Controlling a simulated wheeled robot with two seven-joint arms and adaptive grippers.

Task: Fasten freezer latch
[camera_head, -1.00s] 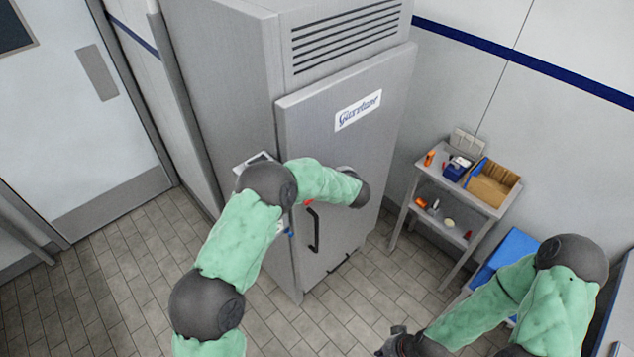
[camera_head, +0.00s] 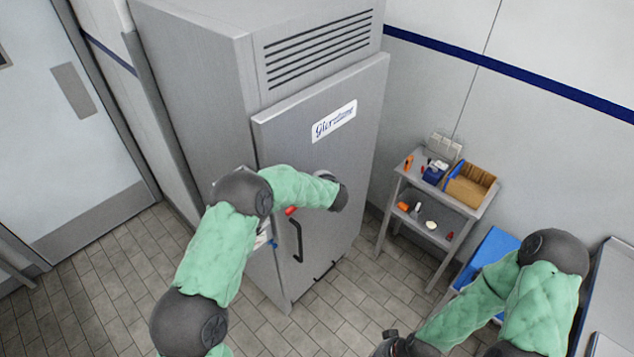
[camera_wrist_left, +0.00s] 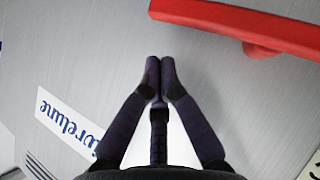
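The freezer (camera_head: 330,160) is a tall grey cabinet, its door looking shut. A red latch lever (camera_head: 291,210) shows at the door's left edge, partly behind my left arm. In the left wrist view the red lever (camera_wrist_left: 240,22) lies across the top right, ahead of and apart from my left gripper (camera_wrist_left: 160,65). That gripper's dark fingertips are together with nothing between them, facing the grey door. In the head view my left arm's end hides the gripper. My right gripper (camera_head: 388,343) is at the bottom edge, partly cut off, its fingers unclear.
A black door handle (camera_head: 296,240) is below the red lever. A small grey shelf (camera_head: 448,200) with boxes and small items stands right of the freezer. A blue bin (camera_head: 490,255) is beyond my right arm. The tiled floor before the freezer is clear.

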